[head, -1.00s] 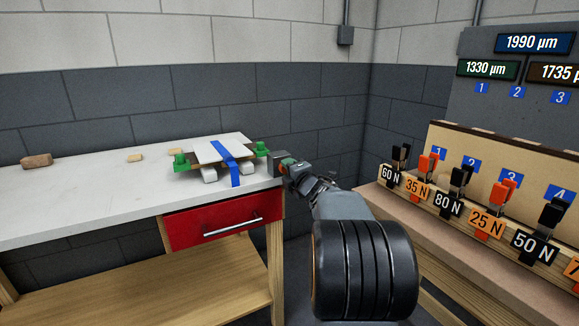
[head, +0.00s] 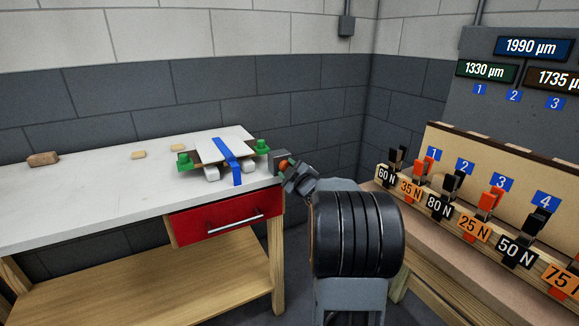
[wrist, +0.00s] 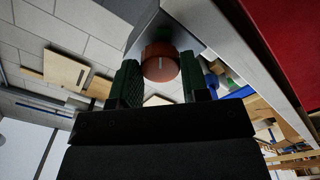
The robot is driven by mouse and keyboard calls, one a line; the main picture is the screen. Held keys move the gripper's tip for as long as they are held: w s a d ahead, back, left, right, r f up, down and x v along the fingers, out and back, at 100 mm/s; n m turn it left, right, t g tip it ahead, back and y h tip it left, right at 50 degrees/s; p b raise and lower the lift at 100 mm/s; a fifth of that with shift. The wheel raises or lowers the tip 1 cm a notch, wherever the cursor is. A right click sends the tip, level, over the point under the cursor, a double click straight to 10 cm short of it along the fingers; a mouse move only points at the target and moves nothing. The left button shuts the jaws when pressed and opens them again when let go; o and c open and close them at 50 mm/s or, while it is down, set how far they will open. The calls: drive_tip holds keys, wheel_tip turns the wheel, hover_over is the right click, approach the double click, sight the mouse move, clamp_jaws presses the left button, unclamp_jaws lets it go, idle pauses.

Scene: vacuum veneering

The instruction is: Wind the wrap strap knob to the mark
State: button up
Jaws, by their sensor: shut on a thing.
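The wrap strap knob is a round orange-brown knob (wrist: 160,62) with a pale line on its face, between my gripper's two dark green fingers in the wrist view. My gripper (wrist: 160,85) is shut on it. In the head view the knob (head: 284,164) is a small orange spot beside a dark grey block (head: 277,156) at the bench's right end, and my gripper (head: 290,168) reaches it from the right. The blue strap (head: 229,162) runs over a white panel (head: 207,150). I cannot make out the mark.
Green clamps (head: 184,162) stand at the panel's sides on the white bench (head: 90,200). A red drawer (head: 222,217) is below. Small wooden blocks (head: 42,159) lie at the back left. A rack of numbered force clamps (head: 441,206) stands to the right, under thickness displays (head: 534,47).

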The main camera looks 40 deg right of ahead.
drive_tip(key=shift+m+p, duration=0.3)
drive_tip(key=shift+m, duration=0.3)
drive_tip(key=o, duration=0.9)
drive_tip(key=s, duration=0.4)
drive_tip(key=s+a+p, duration=0.1)
drive_tip(key=s, duration=0.4)
drive_tip(key=s+a, duration=0.1)
drive_tip(key=s, duration=0.3)
drive_tip(key=shift+s, duration=0.35)
